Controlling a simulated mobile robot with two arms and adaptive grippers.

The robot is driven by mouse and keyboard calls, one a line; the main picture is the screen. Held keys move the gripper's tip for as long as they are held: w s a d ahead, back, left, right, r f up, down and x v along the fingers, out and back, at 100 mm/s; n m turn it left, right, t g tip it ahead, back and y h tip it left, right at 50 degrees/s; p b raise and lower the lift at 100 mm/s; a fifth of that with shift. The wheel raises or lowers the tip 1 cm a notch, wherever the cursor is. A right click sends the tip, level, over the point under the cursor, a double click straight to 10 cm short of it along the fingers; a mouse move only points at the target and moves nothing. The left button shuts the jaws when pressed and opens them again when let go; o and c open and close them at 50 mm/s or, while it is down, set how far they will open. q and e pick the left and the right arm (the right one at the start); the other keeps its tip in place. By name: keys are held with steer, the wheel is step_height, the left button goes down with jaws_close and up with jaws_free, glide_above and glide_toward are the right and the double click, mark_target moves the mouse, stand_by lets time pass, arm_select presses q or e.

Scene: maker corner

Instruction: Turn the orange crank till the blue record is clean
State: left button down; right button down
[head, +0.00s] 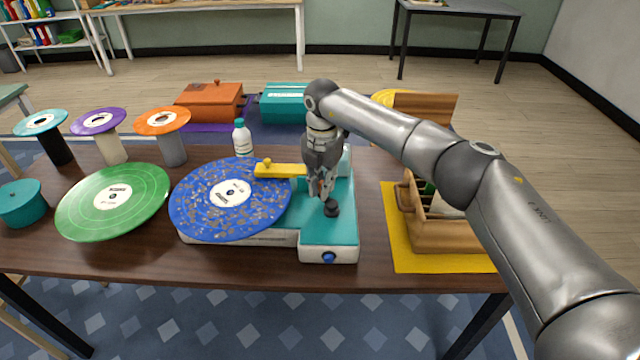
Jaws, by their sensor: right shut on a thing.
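The blue record (195,215) lies on the turquoise and white machine (328,235). Brown-grey specks of dirt cover much of its face around the white label. A yellow arm (280,171) with a small knob reaches over its back right part. My right gripper (321,194) points down over the machine's turquoise deck, right of the record. It is shut, and its fingers hide what they hold, which appears to be the crank. No orange part of the crank shows clearly. A dark round knob (331,209) shows just below the fingertips. My left gripper is not in view.
A green record (140,205) and a teal pot (22,208) lie left of the machine. Several coloured discs on stands and a white bottle (242,140) are behind. A wooden rack (455,237) stands on a yellow mat (410,262) at right.

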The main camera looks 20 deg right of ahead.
steer(key=shift+w+d+r+m, duration=0.1)
steer(key=shift+w+d+m, duration=0.1)
steer(key=shift+m, duration=0.2)
steer(key=c, duration=1.4)
jaws_free()
steer(key=shift+s, duration=0.1)
step_height(320, 180, up, 12)
steer(key=shift+f, duration=0.1)
